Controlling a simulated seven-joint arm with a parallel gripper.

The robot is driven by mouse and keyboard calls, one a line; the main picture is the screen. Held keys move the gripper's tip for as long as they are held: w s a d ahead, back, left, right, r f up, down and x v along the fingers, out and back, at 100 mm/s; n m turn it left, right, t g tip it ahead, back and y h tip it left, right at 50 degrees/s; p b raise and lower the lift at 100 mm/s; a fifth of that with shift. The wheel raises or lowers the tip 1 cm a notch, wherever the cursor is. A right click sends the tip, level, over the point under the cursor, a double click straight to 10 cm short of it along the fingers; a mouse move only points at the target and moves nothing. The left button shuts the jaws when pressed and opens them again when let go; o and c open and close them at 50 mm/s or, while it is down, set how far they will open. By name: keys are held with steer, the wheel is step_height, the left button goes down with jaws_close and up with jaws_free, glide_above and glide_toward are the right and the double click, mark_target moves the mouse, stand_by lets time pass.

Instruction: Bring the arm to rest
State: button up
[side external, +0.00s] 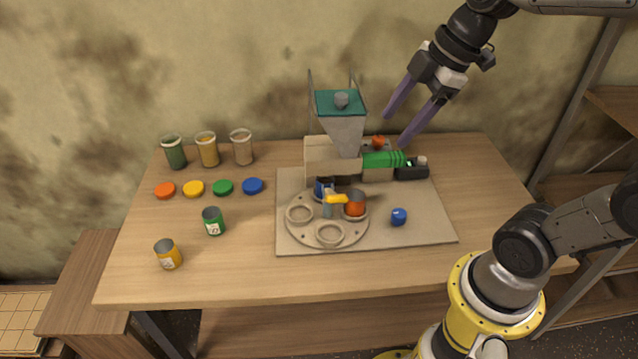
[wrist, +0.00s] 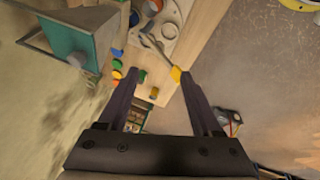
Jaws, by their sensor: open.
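The machine has a teal-topped hopper (side external: 345,128) with a grey knob on top, and a green motor (side external: 383,160). A round turntable (side external: 301,230) with ring holders sits in front of the hopper. An orange-red can (side external: 355,206) stands in it, beside a yellow-topped part (side external: 337,198).
The board (side external: 430,232) carries a blue knob (side external: 399,216). Three jars (side external: 208,150) and several coloured lids (side external: 222,187) stand on the left of the table. A green can (side external: 213,221) and a yellow can (side external: 168,253) stand in front. A shelf (side external: 612,105) is at right.

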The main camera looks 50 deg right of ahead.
steer(key=s+f+m+t+h, duration=0.1)
steer(key=s+f+m, duration=0.2)
steer(key=s+m, duration=0.6)
steer(key=a+m, duration=0.1)
steer(key=m, duration=0.1)
steer(key=shift+m+h, duration=0.3)
steer(key=shift+h, duration=0.1)
